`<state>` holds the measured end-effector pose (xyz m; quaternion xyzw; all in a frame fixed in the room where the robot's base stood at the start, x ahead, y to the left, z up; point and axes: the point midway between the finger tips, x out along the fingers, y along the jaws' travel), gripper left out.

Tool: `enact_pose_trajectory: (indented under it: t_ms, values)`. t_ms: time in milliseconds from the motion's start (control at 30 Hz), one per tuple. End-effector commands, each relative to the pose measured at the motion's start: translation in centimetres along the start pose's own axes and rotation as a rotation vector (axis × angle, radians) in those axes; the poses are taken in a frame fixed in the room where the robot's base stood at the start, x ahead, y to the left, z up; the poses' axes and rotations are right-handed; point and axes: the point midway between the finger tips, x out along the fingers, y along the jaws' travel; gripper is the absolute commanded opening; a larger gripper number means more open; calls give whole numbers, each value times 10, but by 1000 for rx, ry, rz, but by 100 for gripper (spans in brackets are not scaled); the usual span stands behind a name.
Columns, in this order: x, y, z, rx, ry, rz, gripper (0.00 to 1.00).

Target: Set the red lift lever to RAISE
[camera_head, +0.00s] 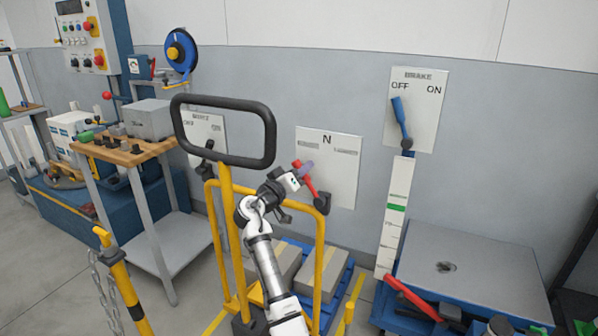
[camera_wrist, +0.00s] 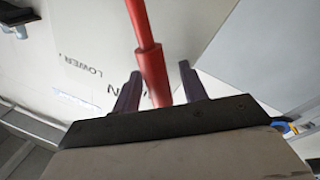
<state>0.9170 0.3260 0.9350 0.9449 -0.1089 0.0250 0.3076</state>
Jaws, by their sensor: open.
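The red lift lever (camera_head: 311,187) is on a pale wall plate (camera_head: 343,175) marked N at the top. It rises from a dark pivot at the plate's lower part and tilts to the left in the head view. The side labels are too blurred to read there. My gripper (camera_head: 302,170) is at the lever's upper end. In the wrist view the red lever (camera_wrist: 146,50) runs between the two dark fingers of my open gripper (camera_wrist: 159,88). The word LOWER shows on the plate (camera_wrist: 100,40). Whether a finger touches the lever is unclear.
A yellow frame with a black handle loop (camera_head: 265,112) stands left of my arm. A blue brake lever (camera_head: 401,122) is on a plate at the right. Boxes (camera_head: 325,270) lie on a blue pallet below, and a wooden-topped bench (camera_head: 125,157) stands at left.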

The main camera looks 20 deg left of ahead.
Motion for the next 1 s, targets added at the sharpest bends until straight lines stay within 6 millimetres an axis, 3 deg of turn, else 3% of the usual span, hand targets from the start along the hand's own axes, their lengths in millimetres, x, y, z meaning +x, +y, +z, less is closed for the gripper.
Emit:
enact_pose_trajectory:
  t_ms: [133, 267, 700, 1000]
  values:
    - [-6, 0, 0, 2, 1, 0, 43]
    - [-24, -2, 2, 2, 1, -1, 43]
    - [-118, -2, 1, 1, 1, -3, 43]
    - [-139, 0, 0, 0, 0, 0, 43]
